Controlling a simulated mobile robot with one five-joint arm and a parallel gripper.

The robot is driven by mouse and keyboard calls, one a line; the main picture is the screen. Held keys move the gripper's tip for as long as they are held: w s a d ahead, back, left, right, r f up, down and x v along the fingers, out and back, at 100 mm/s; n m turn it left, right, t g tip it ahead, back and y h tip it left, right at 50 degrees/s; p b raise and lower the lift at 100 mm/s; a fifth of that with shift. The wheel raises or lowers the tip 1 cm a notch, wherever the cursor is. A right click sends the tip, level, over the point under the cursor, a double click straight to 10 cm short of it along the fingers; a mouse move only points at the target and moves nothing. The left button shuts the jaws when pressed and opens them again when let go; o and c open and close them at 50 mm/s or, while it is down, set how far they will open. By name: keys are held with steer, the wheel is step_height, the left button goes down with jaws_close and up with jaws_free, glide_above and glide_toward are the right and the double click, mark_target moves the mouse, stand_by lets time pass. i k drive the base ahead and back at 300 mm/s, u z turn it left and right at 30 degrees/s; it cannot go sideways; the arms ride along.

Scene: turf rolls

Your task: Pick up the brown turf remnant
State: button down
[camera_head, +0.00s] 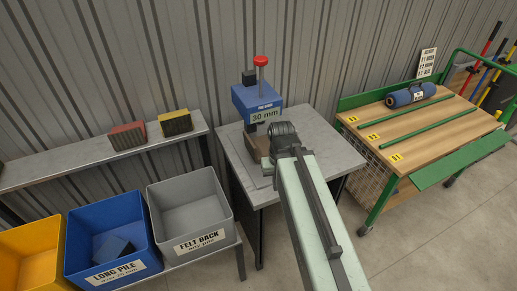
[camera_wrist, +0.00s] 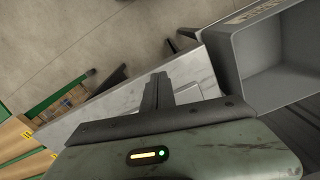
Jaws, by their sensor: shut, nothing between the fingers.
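A brown block (camera_head: 255,147), which looks like the brown turf remnant, lies on the small grey table (camera_head: 318,148) below a blue device marked 30 mm. My arm and gripper hide part of it. My gripper (camera_head: 281,133) is over the table beside the block, in front of the device; I cannot tell whether it touches the block. In the wrist view my gripper (camera_wrist: 156,90) has its fingers shut together with nothing between them, above the grey tabletop (camera_wrist: 185,80). The brown block is not visible in the wrist view.
The blue device (camera_head: 257,98) has a red knob. A grey FELT BACK bin (camera_head: 190,205), a blue LONG PILE bin (camera_head: 110,225) and a yellow bin (camera_head: 30,255) stand left. Red-topped (camera_head: 127,135) and yellow-topped (camera_head: 175,122) blocks sit on a shelf. A green-framed bench (camera_head: 420,125) stands right.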

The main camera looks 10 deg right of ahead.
mark_target(263, 143)
steer(key=u, duration=0.05)
steer(key=k, duration=0.5)
steer(key=u, duration=2.85)
steer(key=i, duration=1)
steer(key=z, duration=1.8)
steer(key=i, duration=0.5)
